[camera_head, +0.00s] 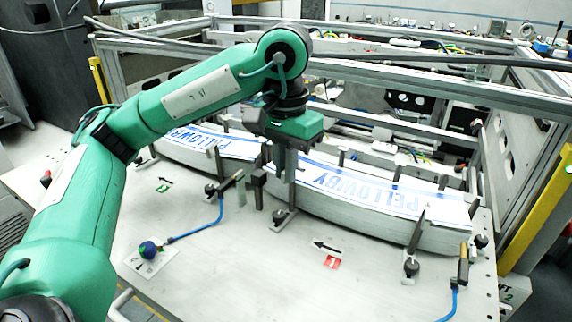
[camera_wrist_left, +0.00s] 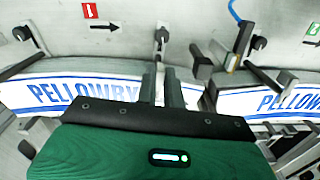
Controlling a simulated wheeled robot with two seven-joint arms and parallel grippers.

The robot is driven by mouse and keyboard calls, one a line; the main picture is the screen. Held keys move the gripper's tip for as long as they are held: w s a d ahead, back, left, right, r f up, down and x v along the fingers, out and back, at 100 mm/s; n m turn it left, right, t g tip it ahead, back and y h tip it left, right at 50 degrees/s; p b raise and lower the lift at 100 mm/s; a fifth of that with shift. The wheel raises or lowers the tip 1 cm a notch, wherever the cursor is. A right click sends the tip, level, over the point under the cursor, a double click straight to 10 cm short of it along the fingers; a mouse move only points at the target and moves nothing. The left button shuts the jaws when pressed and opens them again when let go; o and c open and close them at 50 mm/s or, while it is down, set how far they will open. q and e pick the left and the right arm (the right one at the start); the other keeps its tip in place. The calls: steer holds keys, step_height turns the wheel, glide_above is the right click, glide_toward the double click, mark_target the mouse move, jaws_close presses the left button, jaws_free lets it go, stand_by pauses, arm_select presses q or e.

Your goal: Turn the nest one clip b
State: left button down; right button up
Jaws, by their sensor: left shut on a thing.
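My left gripper (camera_head: 284,165) reaches down at the near left end of the right-hand label stack (camera_head: 370,192), printed PELLOWBY in blue. In the left wrist view its two fingers (camera_wrist_left: 162,90) are close together over that end of the stack (camera_wrist_left: 85,92). They are shut on the upper part of a clip (camera_head: 281,219) with a dark knob; the grip itself is mostly hidden. The clip's knob also shows in the left wrist view (camera_wrist_left: 161,36). Another clip (camera_head: 411,267) stands at the stack's front right. A red sign marked 1 (camera_head: 331,262) lies in front of this stack.
A second label stack (camera_head: 205,138) lies to the left, with a green sign (camera_head: 162,188). Sensors (camera_head: 231,181) with blue cables (camera_head: 205,230) stand close to the stacks. A blue knob (camera_head: 148,249) sits front left. Metal frame bars (camera_head: 440,130) cross behind. The front plate is mostly clear.

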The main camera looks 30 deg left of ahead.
arm_select(q)
steer(key=c, duration=1.5)
jaws_free()
steer(key=shift+r, duration=0.1)
steer(key=shift+r+p, duration=0.45)
steer(key=shift+r, duration=6.3)
